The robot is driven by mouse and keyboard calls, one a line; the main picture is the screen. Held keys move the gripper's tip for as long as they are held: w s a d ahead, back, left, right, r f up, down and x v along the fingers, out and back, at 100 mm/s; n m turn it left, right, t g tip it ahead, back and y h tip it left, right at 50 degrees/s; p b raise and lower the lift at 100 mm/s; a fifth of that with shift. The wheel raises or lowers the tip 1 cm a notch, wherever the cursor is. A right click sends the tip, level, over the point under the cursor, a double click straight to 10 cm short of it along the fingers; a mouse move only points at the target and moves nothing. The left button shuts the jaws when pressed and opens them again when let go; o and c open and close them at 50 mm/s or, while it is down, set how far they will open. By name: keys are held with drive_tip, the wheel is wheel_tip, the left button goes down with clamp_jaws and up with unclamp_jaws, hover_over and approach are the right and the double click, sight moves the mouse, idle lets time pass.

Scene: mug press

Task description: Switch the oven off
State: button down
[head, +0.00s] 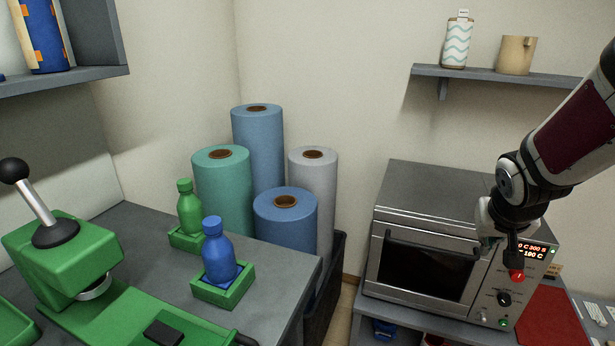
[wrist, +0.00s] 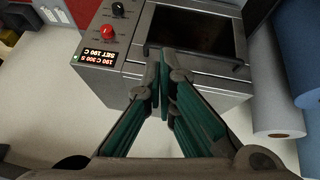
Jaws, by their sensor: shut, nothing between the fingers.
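The oven (head: 433,179) is a steel box with a dark-windowed, closed door and a control panel on its right side. The panel's lit display (head: 538,251) appears to read 190 C. Below it are a red knob or button (head: 517,276), a black knob (head: 504,299) and a green light (head: 504,323). My gripper (head: 513,261) is shut and empty, pointing down in front of the panel's upper left. In the wrist view the shut fingers (wrist: 159,58) lie over the oven (wrist: 145,77), to the right of the red knob (wrist: 107,32). Contact cannot be told.
A green press (head: 65,260) and two bottles (head: 219,252) in green holders stand on the left bench. Several large rolls (head: 257,150) stand left of the oven. A shelf (head: 485,74) with a patterned cup and a beige mug hangs above. A red mat (head: 548,315) lies right of the oven.

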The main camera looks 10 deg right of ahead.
drive_tip(key=w+d+f+m+b, duration=0.2)
drive_tip(key=d+f+b, duration=0.2)
drive_tip(key=d+f, duration=0.55)
drive_tip(key=m+t+b, duration=0.6)
drive_tip(key=b, duration=0.5)
approach(483, 318)
wheel_tip(483, 318, up, 2)
drive_tip(key=s+d, duration=0.2)
drive_tip(key=s, duration=0.1)
drive_tip(key=shift+s+d+f+m+t+b, duration=0.1)
drive_tip(key=shift+d+f+m+t+b, duration=0.15)
drive_tip(key=shift+d+m+t, duration=0.2)
drive_tip(key=b+x, duration=0.4)
drive_tip(key=x, duration=0.6)
drive_tip(key=shift+s+a+f+p, duration=0.15)
drive_tip(key=shift+s+f+p, duration=0.15)
drive_tip(key=shift+p, duration=0.1)
